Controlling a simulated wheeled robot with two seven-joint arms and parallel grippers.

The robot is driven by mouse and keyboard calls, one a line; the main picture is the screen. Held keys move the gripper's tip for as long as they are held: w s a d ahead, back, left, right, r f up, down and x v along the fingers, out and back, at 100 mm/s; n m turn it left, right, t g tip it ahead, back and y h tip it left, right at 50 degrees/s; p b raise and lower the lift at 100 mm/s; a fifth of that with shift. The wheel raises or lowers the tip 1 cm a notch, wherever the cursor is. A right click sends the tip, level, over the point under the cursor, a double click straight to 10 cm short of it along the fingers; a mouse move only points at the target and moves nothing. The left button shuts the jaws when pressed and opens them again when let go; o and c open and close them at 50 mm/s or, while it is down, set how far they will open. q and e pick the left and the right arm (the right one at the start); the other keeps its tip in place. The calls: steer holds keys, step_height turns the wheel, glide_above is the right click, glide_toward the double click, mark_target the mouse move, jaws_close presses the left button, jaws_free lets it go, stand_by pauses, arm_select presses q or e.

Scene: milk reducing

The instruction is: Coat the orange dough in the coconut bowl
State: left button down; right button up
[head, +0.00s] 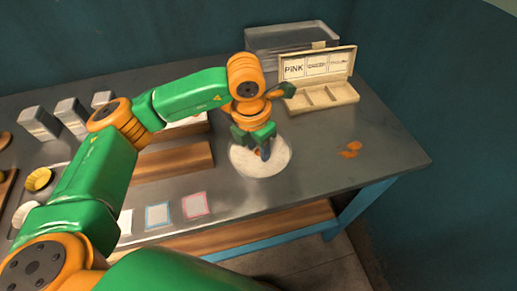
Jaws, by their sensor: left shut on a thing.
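The coconut bowl (276,165) is round and white and stands on the grey metal table. My left gripper (264,152) points down inside the bowl's outline. It is shut on the orange dough (257,153), of which only a small orange patch shows between the fingers. The fingers hide the rest of the dough, and I cannot tell whether it touches the white contents. My right gripper is not in view.
An open cream box (330,97) with compartments and "PINK" on its lid stands behind the bowl. The table's right end is mostly clear.

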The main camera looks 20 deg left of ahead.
arm_select(q)
steer(key=shift+f+b, duration=0.3)
steer(key=shift+b, duration=0.15)
stand_by(0.6)
stand_by(0.7)
